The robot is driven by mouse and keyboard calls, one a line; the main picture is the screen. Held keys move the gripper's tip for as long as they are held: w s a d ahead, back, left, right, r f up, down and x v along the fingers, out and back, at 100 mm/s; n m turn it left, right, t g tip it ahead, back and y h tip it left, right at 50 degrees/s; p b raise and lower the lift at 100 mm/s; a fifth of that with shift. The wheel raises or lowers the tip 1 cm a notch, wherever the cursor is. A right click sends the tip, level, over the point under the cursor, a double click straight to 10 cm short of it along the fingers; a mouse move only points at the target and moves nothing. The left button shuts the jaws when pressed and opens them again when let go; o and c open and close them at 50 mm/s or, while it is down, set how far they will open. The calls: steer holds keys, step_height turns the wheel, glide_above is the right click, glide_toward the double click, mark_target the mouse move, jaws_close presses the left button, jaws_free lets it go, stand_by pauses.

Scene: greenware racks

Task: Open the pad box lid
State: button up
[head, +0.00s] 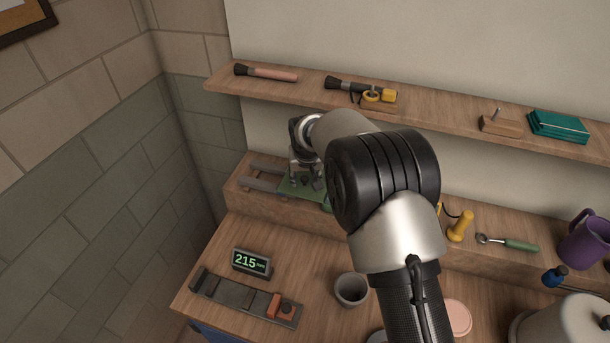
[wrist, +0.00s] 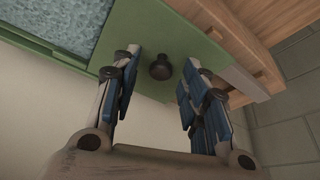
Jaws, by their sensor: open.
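The green pad box (head: 290,188) sits on the raised wooden ledge at the back left, partly hidden by my arm and gripper. In the wrist view its green surface (wrist: 150,92) carries a dark round knob (wrist: 160,67). A speckled grey-blue pad (wrist: 95,22) shows beside that surface, within a green rim. My gripper (head: 306,182) is over the box with its fingers pointing down. In the wrist view my gripper (wrist: 158,72) is open, with one finger on each side of the knob. Gaps show between the knob and both fingers.
Grey rails (head: 262,178) lie left of the box. A shelf (head: 450,112) with brushes and small items runs above. A display (head: 251,262), a grey tool holder (head: 240,299) and a grey cup (head: 351,290) stand on the bench below. A yellow tool (head: 461,226) stands right.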

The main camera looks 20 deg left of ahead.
steer(key=shift+r, duration=0.1)
steer(key=v, duration=1.2)
steer(key=shift+w, duration=0.1)
steer(key=s+d+r+m+b, duration=0.1)
steer(key=s+d+r, duration=0.3)
steer(key=d, duration=0.4)
steer(key=s+d+r+m+h+b, duration=0.1)
steer(key=s+d+r, duration=0.25)
steer(key=d, duration=0.45)
steer(key=s+d+r+m+b, duration=0.1)
steer(key=s+d+r, duration=0.25)
steer(key=d, duration=0.45)
steer(key=s+d+f, duration=0.2)
steer(key=s+d, duration=0.2)
steer(key=s, duration=0.3)
steer(key=s+d+f+m+b, duration=0.1)
steer(key=s+d+f, duration=0.1)
steer(key=s+d, duration=0.2)
steer(key=s+d+f+m+h+b, duration=0.1)
steer(key=s+d, duration=0.3)
steer(key=s, duration=0.6)
steer(key=shift+s+d+f, duration=0.2)
steer(key=shift+s+f, duration=0.05)
steer(key=shift+f, duration=0.35)
